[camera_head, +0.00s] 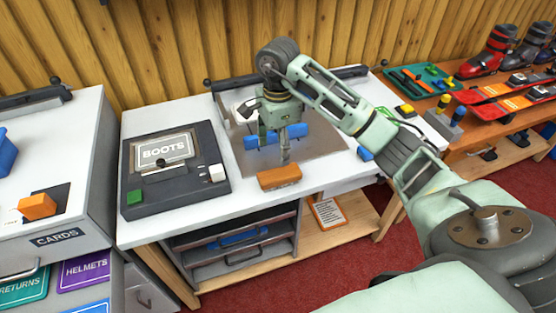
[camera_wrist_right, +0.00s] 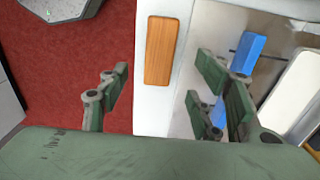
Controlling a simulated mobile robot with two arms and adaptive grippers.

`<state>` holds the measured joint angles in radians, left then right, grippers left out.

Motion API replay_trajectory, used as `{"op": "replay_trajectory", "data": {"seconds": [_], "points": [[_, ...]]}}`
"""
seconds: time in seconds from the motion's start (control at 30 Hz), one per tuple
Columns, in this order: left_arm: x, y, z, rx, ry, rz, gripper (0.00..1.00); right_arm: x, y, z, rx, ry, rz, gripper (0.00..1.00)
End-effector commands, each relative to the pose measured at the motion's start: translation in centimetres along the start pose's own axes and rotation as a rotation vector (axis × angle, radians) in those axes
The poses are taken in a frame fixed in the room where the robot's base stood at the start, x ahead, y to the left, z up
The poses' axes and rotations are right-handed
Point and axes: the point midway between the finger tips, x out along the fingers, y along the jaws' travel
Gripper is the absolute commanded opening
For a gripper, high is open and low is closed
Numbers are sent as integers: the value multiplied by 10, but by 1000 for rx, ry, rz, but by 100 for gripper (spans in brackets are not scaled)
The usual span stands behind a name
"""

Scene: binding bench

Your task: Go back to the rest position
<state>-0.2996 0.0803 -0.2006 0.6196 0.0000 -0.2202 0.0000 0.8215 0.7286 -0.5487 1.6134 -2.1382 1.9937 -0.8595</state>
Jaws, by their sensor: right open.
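My right gripper (camera_head: 272,150) hangs fingers-down over the bench, above the grey metal plate (camera_head: 325,142). In the right wrist view its fingers (camera_wrist_right: 165,98) are spread wide with nothing between them. An orange-brown block (camera_head: 279,178) lies at the bench's front edge, just in front of the gripper. It also shows in the wrist view (camera_wrist_right: 161,50), apart from the fingers. A blue bar (camera_head: 262,139) lies on the plate behind the fingers, partly hidden by them; it also shows in the wrist view (camera_wrist_right: 248,50). My left gripper is not in view.
A dark BOOTS box (camera_head: 133,160) stands left on the white bench (camera_head: 130,228). A green tray (camera_head: 436,76) and ski boots (camera_head: 486,58) are at the right. A cards cabinet (camera_head: 85,150) stands at the left. Red floor (camera_head: 330,270) is clear in front.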

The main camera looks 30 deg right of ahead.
Motion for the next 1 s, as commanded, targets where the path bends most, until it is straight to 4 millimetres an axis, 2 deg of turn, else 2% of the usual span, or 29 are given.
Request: {"op": "replay_trajectory", "data": {"seconds": [0.17,0.63,0.73,0.77,0.87,0.97,1.0], "points": [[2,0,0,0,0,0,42,-8,0,0,0,0,0,59],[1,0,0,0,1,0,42,-8,0,0,0,-1,0,59],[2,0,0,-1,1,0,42,-4,1,9,-7,-29,-3,59],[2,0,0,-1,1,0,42,-2,2,16,-12,-52,-6,59],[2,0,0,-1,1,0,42,9,8,59,-35,-195,-19,59],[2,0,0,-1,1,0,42,14,24,126,-42,-435,-20,59],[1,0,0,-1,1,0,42,11,33,154,-34,-548,-14,59]]}}
